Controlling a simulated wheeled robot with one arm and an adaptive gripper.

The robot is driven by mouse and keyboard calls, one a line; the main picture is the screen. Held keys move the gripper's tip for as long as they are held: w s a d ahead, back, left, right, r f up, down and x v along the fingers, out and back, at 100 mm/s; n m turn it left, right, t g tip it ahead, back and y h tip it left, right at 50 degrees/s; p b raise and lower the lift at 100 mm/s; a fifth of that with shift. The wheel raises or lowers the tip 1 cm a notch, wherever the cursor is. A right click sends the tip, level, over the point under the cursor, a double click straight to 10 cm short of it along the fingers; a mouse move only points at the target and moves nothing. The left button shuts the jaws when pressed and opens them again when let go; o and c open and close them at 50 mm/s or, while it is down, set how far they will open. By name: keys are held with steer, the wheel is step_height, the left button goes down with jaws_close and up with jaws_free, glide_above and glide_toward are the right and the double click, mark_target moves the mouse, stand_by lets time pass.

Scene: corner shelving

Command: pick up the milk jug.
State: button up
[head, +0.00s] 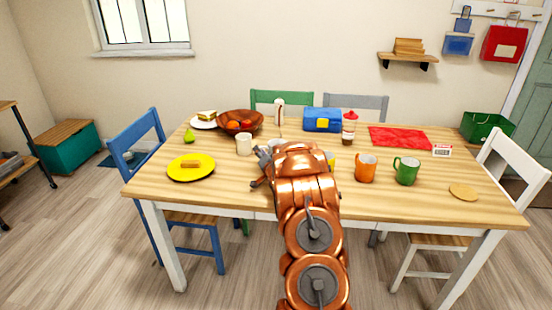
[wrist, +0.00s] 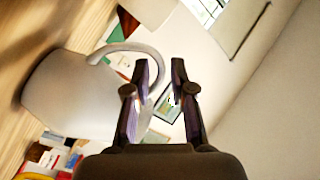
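The milk jug appears as a large pale jug (wrist: 75,95) close up at the left of the wrist view, tilted by the camera's angle. Its curved handle (wrist: 130,48) loops toward my gripper (wrist: 161,70). The two fingers are apart, and the outer part of the handle appears to pass between them. I cannot tell whether they touch it. In the head view, a small white vessel (head: 244,145), probably this jug, stands on the table just left of my gripper (head: 263,158). My arm hides part of the table there.
The wooden table (head: 140,185) also holds a yellow plate (head: 180,173), brown fruit bowl (head: 228,121), pear (head: 190,136), blue box (head: 322,124), red-capped bottle (head: 349,130), orange mug (head: 365,172) and green mug (head: 406,173). The right front is fairly clear.

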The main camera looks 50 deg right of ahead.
steer(key=shift+x, duration=1.15)
jaws_close()
